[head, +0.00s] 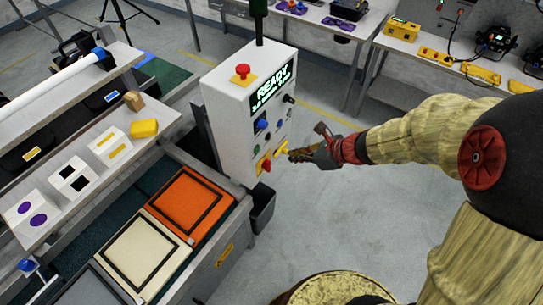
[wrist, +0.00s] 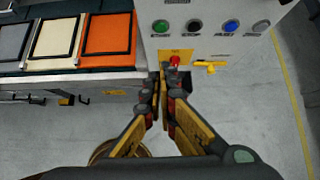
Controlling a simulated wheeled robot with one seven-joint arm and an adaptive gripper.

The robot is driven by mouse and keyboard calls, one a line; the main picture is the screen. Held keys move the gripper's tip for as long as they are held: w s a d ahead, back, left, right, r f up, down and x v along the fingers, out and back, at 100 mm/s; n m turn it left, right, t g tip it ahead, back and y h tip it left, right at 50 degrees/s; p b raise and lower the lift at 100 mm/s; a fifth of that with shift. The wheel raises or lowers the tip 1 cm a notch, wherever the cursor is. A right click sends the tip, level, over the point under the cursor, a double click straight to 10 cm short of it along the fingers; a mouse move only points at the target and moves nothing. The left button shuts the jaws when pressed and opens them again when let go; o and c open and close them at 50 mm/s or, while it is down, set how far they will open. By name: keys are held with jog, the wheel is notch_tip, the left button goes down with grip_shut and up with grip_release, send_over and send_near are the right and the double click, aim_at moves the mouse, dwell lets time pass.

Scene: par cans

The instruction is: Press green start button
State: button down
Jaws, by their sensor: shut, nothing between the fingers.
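The green start button (wrist: 161,26) is at the left end of a row of buttons on the white control box (head: 222,115). In the wrist view it is above and a little left of my fingertips, with a label under it. My gripper (wrist: 163,84) is shut and empty, pointing at the lower part of the box. In the head view my gripper (head: 292,155) is close to the right of the panel face. I cannot tell whether it touches anything.
A red button (wrist: 175,61) on a yellow plate and a yellow handle (wrist: 209,66) are close to my fingertips. Black (wrist: 194,26), blue (wrist: 231,26) and pale (wrist: 261,26) buttons continue the row. A red mushroom button (head: 242,71) tops the box. Floor at right is clear.

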aim_at(257, 150)
jog(key=shift+s, duration=0.1)
dwell(0.3)
jog(key=w+a+r+b+x, duration=0.1)
jog(key=r+b+x, duration=0.1)
jog(key=x, duration=1)
jog(key=shift+w+a+f, duration=0.25)
jog(key=shift+w+a, duration=0.05)
jog(key=shift+a, duration=0.3)
